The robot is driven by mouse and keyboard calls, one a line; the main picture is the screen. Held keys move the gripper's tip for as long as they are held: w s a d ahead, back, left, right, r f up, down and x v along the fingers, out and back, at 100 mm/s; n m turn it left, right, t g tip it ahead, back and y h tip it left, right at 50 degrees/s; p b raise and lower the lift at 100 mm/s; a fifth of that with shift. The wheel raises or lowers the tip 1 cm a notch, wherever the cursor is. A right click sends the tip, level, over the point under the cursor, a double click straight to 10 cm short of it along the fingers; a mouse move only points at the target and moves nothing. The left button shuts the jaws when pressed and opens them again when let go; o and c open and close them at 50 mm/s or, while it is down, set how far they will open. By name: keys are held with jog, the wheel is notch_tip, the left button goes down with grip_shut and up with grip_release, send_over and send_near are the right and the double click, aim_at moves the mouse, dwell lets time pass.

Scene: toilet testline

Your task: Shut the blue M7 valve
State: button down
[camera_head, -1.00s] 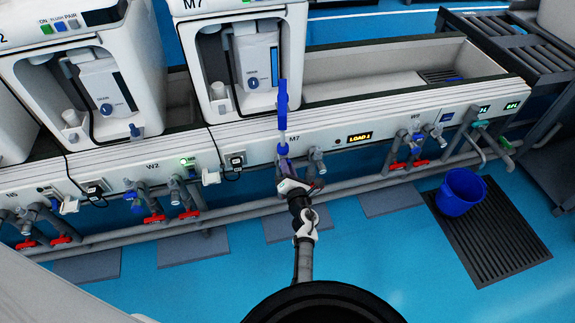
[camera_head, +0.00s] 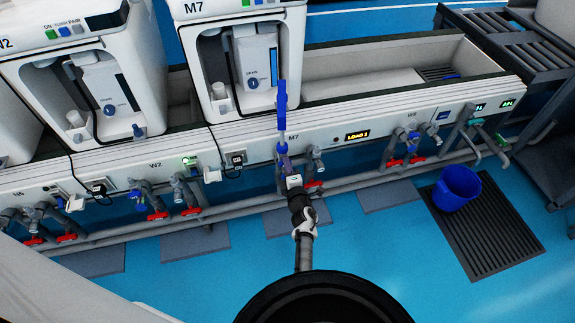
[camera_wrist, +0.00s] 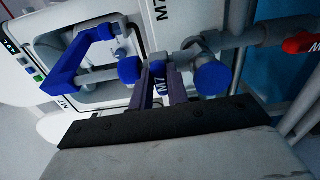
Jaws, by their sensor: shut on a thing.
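The blue M7 valve handle (camera_wrist: 159,79), labelled M7, is between the two purple-grey fingers of my gripper (camera_wrist: 162,84) in the wrist view. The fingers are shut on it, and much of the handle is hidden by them. In the head view my gripper (camera_head: 284,168) is at the pipework below the M7 unit (camera_head: 225,60), and the handle itself is hard to make out there. A blue round cap (camera_wrist: 211,78) on a grey pipe is just right of the fingers.
A tall blue bracket-shaped part (camera_head: 282,105) rises above my gripper and also shows in the wrist view (camera_wrist: 72,62). A red M7 handle (camera_head: 313,184) is close at right. Grey pipes run along the bench front. A blue bucket (camera_head: 457,188) stands on a dark grate.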

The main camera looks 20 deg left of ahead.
jog(key=shift+r+m, duration=0.1)
jog(key=shift+m, duration=0.2)
jog(key=c, duration=1.4)
grip_release()
jog(key=shift+o, duration=0.2)
jog(key=p+v, duration=0.1)
jog(key=v, duration=1.2)
jog(key=shift+s+d, duration=0.25)
jog(key=shift+s, duration=0.05)
